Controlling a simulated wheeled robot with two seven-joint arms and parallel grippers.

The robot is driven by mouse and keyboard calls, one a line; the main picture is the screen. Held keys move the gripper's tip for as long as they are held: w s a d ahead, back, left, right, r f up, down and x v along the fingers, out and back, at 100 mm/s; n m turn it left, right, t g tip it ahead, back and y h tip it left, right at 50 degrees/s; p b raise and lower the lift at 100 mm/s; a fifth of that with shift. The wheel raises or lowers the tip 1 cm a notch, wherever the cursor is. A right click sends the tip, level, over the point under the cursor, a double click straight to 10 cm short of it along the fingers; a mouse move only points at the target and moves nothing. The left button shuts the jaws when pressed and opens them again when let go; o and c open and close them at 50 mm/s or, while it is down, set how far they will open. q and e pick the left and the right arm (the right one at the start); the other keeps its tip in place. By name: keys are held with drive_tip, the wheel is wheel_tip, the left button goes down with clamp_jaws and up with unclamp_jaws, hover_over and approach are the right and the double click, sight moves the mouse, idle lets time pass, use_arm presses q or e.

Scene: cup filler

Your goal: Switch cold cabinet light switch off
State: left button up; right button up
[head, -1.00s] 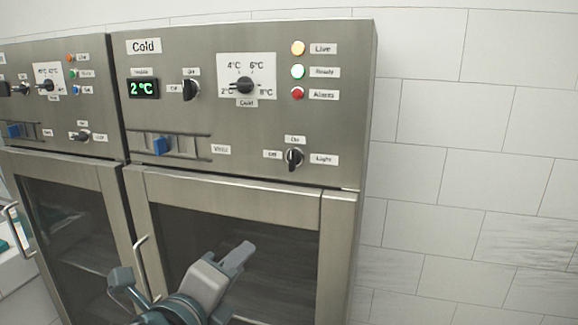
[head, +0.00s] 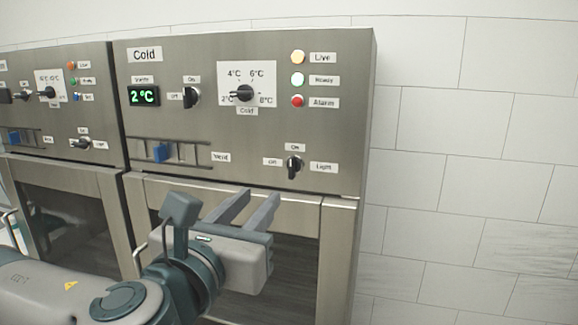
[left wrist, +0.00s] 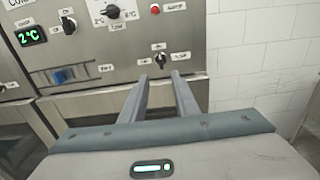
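The cold cabinet (head: 240,55) has a steel panel with a black light switch knob (head: 293,167) at its lower right, between small Off, On and Light labels. The knob points nearly straight up toward the On label. It also shows in the left wrist view (left wrist: 160,59), just beyond and between the fingertips. My left gripper (head: 260,200) is open and empty, below and to the left of the knob in the head view, with its two fingers apart and pointing at the panel. It does not touch the knob. My right gripper is in neither view.
The panel also carries another black knob (head: 192,96), a temperature dial (head: 243,93), a blue vent slider (head: 161,152) and indicator lamps (head: 298,57). The glass door and its handle (head: 140,262) lie below. A similar cabinet (head: 60,130) stands at the left. A tiled wall (head: 470,180) is at the right.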

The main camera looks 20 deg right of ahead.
use_arm(q)
drive_tip(key=shift+w+d, duration=0.1)
drive_tip(key=p, duration=0.7)
approach(291, 164)
drive_tip(key=x, duration=0.7)
drive_tip(key=shift+w+d+r, duration=0.1)
drive_tip(key=shift+w, duration=0.15)
drive_tip(key=shift+w+d, duration=0.4)
drive_tip(key=shift+w, duration=0.2)
clamp_jaws()
